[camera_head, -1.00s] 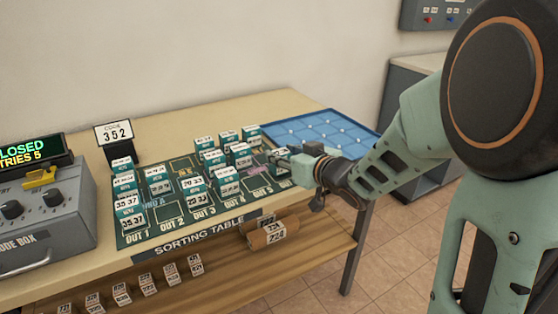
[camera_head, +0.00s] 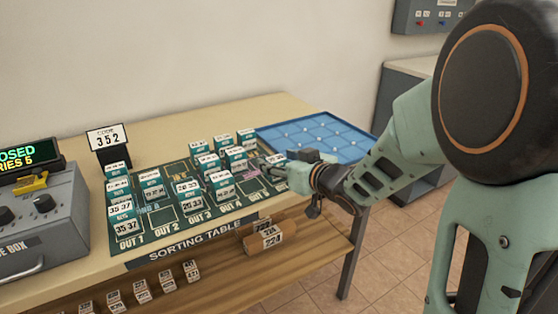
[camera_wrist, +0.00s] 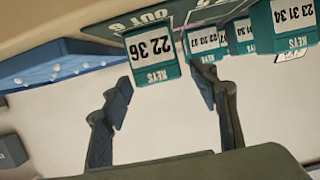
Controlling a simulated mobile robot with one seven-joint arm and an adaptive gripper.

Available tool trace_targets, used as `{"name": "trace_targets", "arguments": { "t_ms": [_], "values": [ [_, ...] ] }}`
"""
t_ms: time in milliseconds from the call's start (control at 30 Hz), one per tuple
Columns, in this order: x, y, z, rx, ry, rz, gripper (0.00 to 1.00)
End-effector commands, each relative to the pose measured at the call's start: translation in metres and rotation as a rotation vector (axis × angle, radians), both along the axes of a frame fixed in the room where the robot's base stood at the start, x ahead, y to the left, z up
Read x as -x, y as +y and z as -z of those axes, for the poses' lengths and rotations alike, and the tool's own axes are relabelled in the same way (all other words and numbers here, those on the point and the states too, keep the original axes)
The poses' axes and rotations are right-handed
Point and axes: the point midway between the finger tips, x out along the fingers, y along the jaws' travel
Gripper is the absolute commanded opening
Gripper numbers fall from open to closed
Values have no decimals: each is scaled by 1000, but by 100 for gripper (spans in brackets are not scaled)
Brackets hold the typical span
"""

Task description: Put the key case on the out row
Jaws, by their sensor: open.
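Several teal key cases with white number labels stand on the dark green sorting mat (camera_head: 160,239), which has OUT columns marked along its front edge. My gripper (camera_head: 266,163) is open at the mat's right end, its fingers pointing left. In the wrist view, which is upside down, a key case labelled 22 36 (camera_wrist: 152,55) shows ahead of and between the two open fingertips (camera_wrist: 162,90). The fingers do not visibly grip it. Another case labelled 23 31 34 (camera_wrist: 284,24) is at upper right. I cannot tell which case in the head view is 22 36.
A blue gridded tray (camera_head: 318,134) lies behind my gripper. A lower shelf (camera_head: 215,275) holds tags and rolls. Bare tabletop lies behind the mat.

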Motion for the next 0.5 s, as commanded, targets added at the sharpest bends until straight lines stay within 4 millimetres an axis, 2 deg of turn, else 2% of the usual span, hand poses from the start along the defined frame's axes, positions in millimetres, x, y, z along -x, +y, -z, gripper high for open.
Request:
{"name": "trace_targets", "arguments": {
  "t_ms": [167,500],
  "values": [
    [16,-13,-12,-1,-2,4,54],
    [74,-51,-33,-1,-2,4,54]
  ]
}}
